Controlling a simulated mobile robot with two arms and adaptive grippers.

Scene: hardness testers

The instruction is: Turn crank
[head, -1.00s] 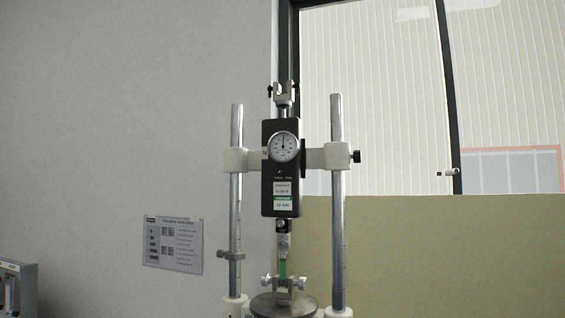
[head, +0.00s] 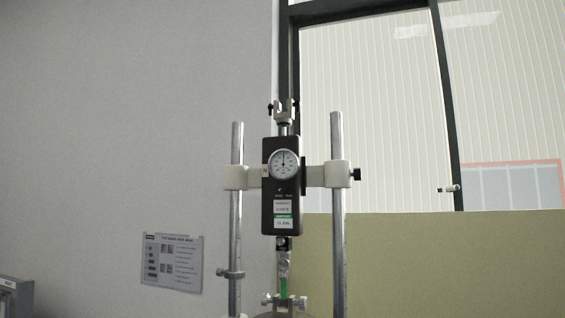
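A force test stand fills the middle of the head view. Its black gauge body (head: 282,205) carries a round white dial (head: 283,164) and hangs on a white crossbar (head: 315,176) between two upright steel columns (head: 337,235). Below the gauge, a clamp (head: 283,265) is above a green piece (head: 283,287), with a lower clamp with side screws (head: 284,302) at the picture's bottom edge. No crank can be made out; the stand's base is cut off below the frame. Neither of my grippers is in view.
A printed sheet (head: 172,262) is on the grey wall to the left. A grey device (head: 15,297) is partly visible at the bottom left corner. A dark-framed window (head: 375,100) is behind the stand above a tan panel (head: 450,260).

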